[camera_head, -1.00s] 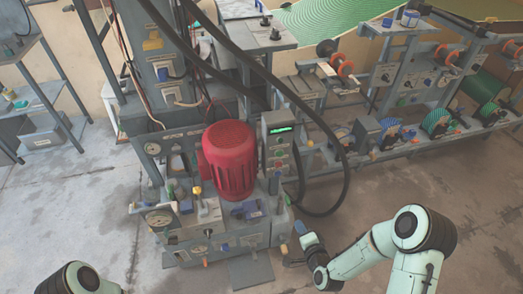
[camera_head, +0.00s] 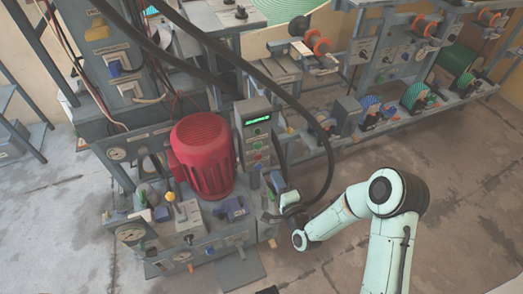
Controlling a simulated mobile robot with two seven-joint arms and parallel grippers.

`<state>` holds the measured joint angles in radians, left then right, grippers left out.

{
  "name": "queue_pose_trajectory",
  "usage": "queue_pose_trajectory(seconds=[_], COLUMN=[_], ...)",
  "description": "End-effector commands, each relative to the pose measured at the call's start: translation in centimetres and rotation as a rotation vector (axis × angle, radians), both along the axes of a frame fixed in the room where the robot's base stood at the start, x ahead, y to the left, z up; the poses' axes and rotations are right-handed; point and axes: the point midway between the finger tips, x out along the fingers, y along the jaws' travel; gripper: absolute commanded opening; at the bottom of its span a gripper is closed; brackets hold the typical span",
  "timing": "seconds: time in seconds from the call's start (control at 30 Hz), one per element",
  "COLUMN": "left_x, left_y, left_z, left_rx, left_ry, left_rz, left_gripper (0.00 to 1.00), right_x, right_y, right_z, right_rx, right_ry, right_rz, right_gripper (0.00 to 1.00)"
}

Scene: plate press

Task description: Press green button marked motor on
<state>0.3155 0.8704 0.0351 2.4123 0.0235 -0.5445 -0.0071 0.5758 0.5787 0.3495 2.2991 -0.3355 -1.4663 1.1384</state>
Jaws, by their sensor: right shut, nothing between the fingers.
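The grey control box (camera_head: 253,138) stands upright just right of the red motor (camera_head: 203,155). Its front has a lit green display (camera_head: 258,120) and a column of small buttons. A green button (camera_head: 258,157) shows low in that column; its lettering is too small to read. My right gripper (camera_head: 272,180) is shut and empty. It is just below and right of the buttons, near the foot of the box. I cannot tell whether it touches anything there. My left gripper is not in view.
Thick black hoses (camera_head: 325,165) arch down close to the right of the box and my right wrist. A machine bench with knobs and gauges (camera_head: 130,232) lies in front of the motor. Shelving with spools (camera_head: 425,25) stands behind right.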

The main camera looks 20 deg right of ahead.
Motion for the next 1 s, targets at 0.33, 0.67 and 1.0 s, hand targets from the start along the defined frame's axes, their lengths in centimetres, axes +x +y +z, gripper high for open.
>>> queue_pose_trajectory(seconds=[0.33,0.67,1.0], left_x=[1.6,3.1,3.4], left_y=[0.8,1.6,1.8], left_z=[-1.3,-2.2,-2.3], left_rx=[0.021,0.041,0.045], left_ry=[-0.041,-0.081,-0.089], left_rz=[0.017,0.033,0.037], left_gripper=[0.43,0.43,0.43], right_x=[7.2,12.1,12.9], right_y=[-0.3,-0.6,-0.7], right_z=[-0.1,-0.1,0.0], right_rx=[0.000,0.000,0.000], right_ry=[-0.003,0.000,0.001], right_rz=[0.001,0.001,0.001], right_gripper=[0.00,0.00,0.00])
